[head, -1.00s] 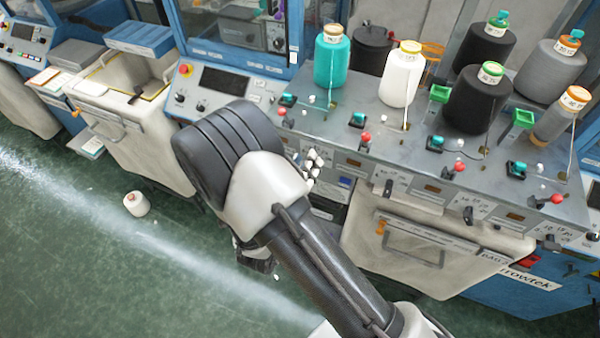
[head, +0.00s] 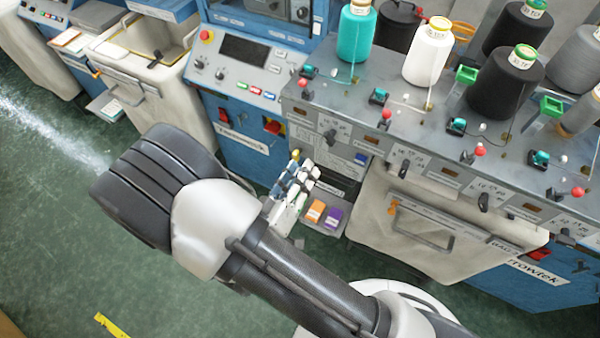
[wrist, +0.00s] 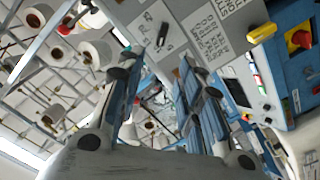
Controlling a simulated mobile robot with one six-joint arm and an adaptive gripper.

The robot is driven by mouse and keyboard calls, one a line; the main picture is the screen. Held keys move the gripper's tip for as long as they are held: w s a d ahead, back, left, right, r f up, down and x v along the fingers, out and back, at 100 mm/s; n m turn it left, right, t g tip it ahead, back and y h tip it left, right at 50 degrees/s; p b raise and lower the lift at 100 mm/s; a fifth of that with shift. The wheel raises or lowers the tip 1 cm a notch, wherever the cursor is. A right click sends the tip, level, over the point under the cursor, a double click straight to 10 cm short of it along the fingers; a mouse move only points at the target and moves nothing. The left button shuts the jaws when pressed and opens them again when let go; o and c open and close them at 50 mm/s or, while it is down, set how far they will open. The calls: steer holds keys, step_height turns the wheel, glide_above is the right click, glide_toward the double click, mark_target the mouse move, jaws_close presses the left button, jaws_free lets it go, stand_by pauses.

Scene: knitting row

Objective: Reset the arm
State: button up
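My arm crosses the lower middle of the head view, with its dark ribbed joint at the left. My gripper (head: 297,178) shows partly behind the arm, in front of the machine's front panel, its fingers pointing up in the picture. In the wrist view, my gripper (wrist: 162,68) has its two blue-grey fingers apart with nothing held between them. The gripper's base in the head view is hidden by the arm.
A machine table (head: 400,115) with a teal cone (head: 356,35), a white cone (head: 428,52) and dark cones stands at the right. A control panel (head: 240,65) is behind the arm. Small orange and purple boxes (head: 323,214) sit below the gripper. Green floor (head: 60,240) is open at left.

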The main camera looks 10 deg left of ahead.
steer(key=shift+w, duration=0.1)
steer(key=w+a+m+g+y+b, duration=0.3)
steer(key=w+m+g+y, duration=0.15)
steer(key=w, duration=0.35)
step_height(320, 180, up, 7)
steer(key=d+g+y+b, duration=0.2)
steer(key=g+y+b, duration=0.1)
steer(key=y, duration=0.2)
steer(key=s+d+r+g+h+b, duration=0.2)
steer(key=s+d+g+h+b, duration=0.1)
steer(key=s+d, duration=1.8)
steer(key=shift+s+r+g+b, duration=0.4)
steer(key=shift+s+g+b, duration=0.25)
steer(key=shift+g, duration=0.3)
